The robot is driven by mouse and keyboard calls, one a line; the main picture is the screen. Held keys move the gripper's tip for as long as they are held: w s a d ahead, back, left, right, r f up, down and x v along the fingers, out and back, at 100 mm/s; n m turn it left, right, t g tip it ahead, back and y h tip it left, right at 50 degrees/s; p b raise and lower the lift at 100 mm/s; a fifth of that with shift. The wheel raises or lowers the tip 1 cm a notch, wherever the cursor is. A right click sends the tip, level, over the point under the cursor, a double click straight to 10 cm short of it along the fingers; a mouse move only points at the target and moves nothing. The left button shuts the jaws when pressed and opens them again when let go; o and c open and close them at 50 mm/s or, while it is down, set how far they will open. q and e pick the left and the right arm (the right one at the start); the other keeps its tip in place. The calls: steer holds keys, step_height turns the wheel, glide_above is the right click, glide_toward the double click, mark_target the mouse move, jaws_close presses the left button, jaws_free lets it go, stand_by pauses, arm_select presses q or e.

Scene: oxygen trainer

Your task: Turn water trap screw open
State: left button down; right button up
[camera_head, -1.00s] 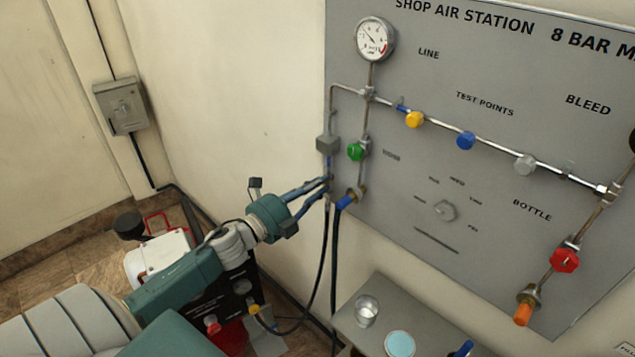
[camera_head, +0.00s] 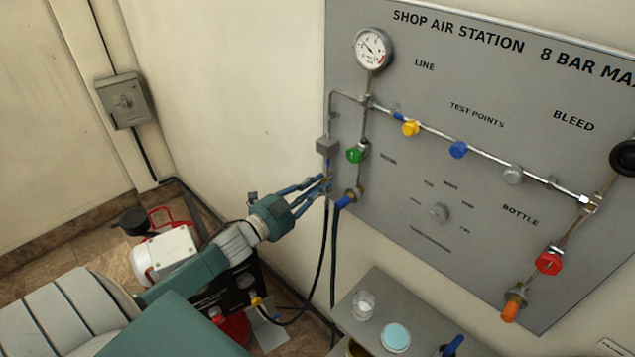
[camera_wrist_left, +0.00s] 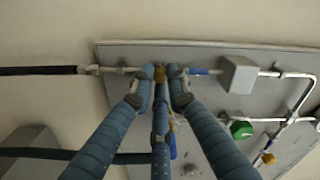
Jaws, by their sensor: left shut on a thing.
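The water trap's small brass screw (camera_wrist_left: 160,73) sits on the thin pipe line at the panel's left edge, below a grey box (camera_head: 327,146). The box also shows in the wrist view (camera_wrist_left: 239,75). My left gripper (camera_head: 326,183) reaches in from the left with its blue fingers at this spot. In the wrist view the fingertips (camera_wrist_left: 161,80) close around the brass screw, with one finger in the middle and one on each side. The fingers hide most of the screw in the head view. My right gripper is out of view.
A green knob (camera_head: 354,155) and a blue-handled valve (camera_head: 347,200) are close to the right of my gripper. A gauge (camera_head: 373,48) is above. Dark hoses (camera_head: 334,260) hang below. A grey shelf (camera_head: 375,290) holds a glass and a pale blue disc.

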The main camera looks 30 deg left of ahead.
arm_select(q)
steer(key=shift+n+p, duration=0.4)
steer(key=shift+n, duration=0.8)
steer(key=c, duration=1.7)
jaws_free()
steer(key=shift+a, duration=0.1)
steer(key=shift+f, duration=0.1)
steer(key=s, duration=0.4)
steer(key=s+a, duration=0.1)
steer(key=s, duration=0.3)
steer(key=s+a, duration=0.1)
steer(key=s, duration=0.2)
steer(key=shift+s, duration=0.4)
